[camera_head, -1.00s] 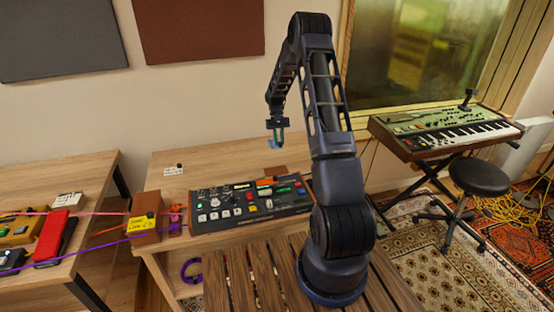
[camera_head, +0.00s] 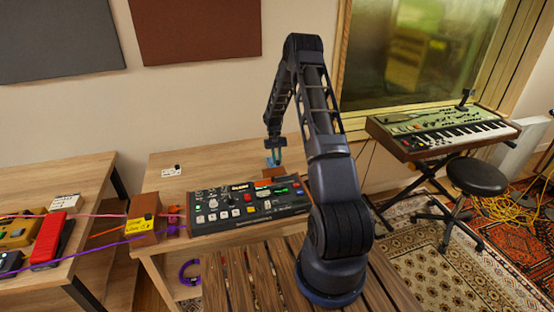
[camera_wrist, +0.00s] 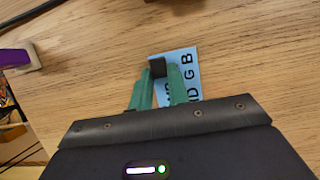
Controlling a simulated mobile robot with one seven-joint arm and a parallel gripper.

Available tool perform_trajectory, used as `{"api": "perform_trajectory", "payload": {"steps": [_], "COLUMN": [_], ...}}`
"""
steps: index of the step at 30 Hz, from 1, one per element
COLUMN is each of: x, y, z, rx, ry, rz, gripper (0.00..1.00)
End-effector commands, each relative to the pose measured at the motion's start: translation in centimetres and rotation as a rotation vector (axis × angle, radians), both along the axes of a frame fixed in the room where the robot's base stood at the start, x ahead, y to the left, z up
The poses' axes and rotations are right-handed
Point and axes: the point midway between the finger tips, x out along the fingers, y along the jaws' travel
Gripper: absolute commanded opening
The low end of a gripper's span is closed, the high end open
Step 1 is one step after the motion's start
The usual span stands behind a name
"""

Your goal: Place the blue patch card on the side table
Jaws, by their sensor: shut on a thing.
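The blue patch card (camera_wrist: 181,62) has dark lettering and lies between the green fingers of my gripper (camera_wrist: 160,85) in the wrist view. My gripper is shut on it, and the fingers hide part of the lettering. In the head view my gripper (camera_head: 274,152) points down over the back right of a light wood table (camera_head: 215,157), with a small bit of the blue card (camera_head: 268,162) showing at its tips. I cannot tell whether the card touches the wood. Which surface is the side table is not marked.
A black button-covered console (camera_head: 250,204) stands in front of my gripper, with a small brown block (camera_head: 275,173) just behind it. A white label (camera_head: 172,170) lies at the table's left. The wood between label and gripper is clear. A keyboard (camera_head: 445,132) stands right.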

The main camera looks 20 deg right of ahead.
Motion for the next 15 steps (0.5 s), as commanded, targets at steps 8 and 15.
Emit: {"api": "perform_trajectory", "payload": {"steps": [8,15], "x": [0.00,0.00], "y": [-0.01,-0.01], "z": [-0.24,-0.21], "rx": [0.000,0.000], "ry": [0.000,0.000], "rz": [0.000,0.000], "gripper": [0.23,0.39]}}
